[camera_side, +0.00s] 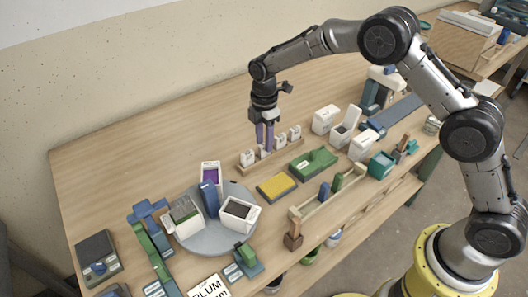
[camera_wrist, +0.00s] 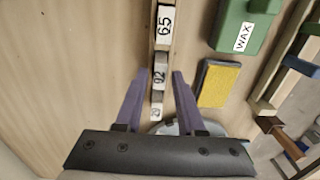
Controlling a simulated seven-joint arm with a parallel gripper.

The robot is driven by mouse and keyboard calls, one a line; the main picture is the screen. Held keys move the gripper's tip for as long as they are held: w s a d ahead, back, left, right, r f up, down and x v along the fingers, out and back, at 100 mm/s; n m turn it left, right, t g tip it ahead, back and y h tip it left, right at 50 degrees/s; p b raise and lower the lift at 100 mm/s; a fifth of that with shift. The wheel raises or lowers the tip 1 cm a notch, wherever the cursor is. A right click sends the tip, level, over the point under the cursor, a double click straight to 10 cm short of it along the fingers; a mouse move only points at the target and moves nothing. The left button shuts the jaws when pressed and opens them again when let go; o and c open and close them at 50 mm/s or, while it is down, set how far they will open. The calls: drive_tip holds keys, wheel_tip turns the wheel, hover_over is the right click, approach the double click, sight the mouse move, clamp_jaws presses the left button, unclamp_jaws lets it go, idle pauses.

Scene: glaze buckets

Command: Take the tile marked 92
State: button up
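The tile marked 92 (camera_wrist: 159,76) is a small white block standing in a narrow wooden rack (camera_wrist: 151,50). My gripper (camera_wrist: 160,73) has two purple fingers, open, one on each side of this tile, with gaps showing. The tile marked 65 (camera_wrist: 165,26) stands farther up the rack. Another tile (camera_wrist: 156,112), its number hard to read, stands lower, between the fingers in the picture. In the side view my gripper (camera_side: 264,146) points down at the second tile from the left (camera_side: 266,154); its fingers partly cover it. Its height over the rack is hard to judge.
A yellow sponge pad (camera_side: 276,186) and a green block (camera_side: 314,163), labelled WAX in the wrist view, lie in front of the rack. A round grey turntable (camera_side: 215,238) with containers stands to the left. White containers (camera_side: 326,119) stand to the right. The table behind the rack is clear.

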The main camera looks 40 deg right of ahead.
sight(264, 144)
clamp_jaws()
drive_tip(key=shift+r, duration=3.8)
